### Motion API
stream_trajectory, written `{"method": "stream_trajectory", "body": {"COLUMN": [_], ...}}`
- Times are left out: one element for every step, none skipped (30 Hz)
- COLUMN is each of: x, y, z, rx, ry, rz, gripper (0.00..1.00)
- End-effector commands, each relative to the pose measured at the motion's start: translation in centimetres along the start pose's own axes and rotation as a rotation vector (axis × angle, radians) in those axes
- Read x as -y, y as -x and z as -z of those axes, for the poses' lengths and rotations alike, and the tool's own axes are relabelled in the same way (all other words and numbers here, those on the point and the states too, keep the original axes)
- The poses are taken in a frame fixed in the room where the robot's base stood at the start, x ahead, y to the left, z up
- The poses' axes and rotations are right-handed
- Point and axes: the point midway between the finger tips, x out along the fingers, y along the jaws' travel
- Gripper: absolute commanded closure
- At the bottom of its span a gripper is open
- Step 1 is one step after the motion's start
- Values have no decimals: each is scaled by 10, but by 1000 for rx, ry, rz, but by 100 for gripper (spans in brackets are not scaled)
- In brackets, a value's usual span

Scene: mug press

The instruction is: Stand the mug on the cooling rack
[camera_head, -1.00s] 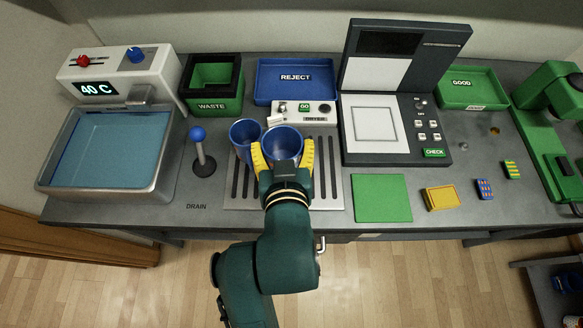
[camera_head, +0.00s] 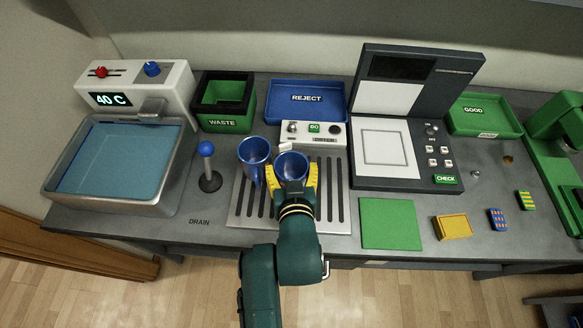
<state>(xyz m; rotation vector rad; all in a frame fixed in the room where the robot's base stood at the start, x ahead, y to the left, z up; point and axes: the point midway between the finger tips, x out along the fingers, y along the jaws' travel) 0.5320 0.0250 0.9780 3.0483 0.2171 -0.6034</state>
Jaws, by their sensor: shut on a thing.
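A slotted grey metal rack (camera_head: 341,213) lies in the middle of the table. Two blue mugs are over it. The left mug (camera_head: 254,152) stands upright on the rack, its handle towards the front. My gripper (camera_head: 291,178) is shut on the right mug (camera_head: 291,163), with one yellow finger on each side of it. The held mug is upright, mouth up, over the middle of the rack and close beside the left mug. Its base is hidden by my gripper, so I cannot tell whether it touches the rack.
The dryer box (camera_head: 312,134), with knobs and a GO button, stands just behind the mugs. A lever with a blue knob (camera_head: 206,148) and a water basin (camera_head: 118,170) are on the left. A checking station (camera_head: 386,180) and a flat green mat (camera_head: 391,224) are on the right.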

Motion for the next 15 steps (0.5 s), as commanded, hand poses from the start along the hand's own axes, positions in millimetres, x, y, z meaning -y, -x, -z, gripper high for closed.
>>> {"method": "stream_trajectory", "body": {"x": [0,0,0,0,0,0,0,0,0,0,0,0,0,0,0], "y": [0,0,0,0,0,-1,-1,-1,-1,-1,-1,-1,-1,-1,-1], "z": [2,2,2,1,0,-2,-3,-3,-3,-3,-3,-3,-3,-3,-2], "rx": [-5,-5,-4,-4,-4,-4,0,0,1,1,1,1,1,1,1], "ry": [0,0,0,0,0,0,0,0,0,0,0,0,0,0,0], "rz": [0,0,0,0,0,0,0,0,0,0,0,0,0,0,0], "gripper": [60,60,60,60,60,60,16,10,3,0,0,0,0,0,0]}}
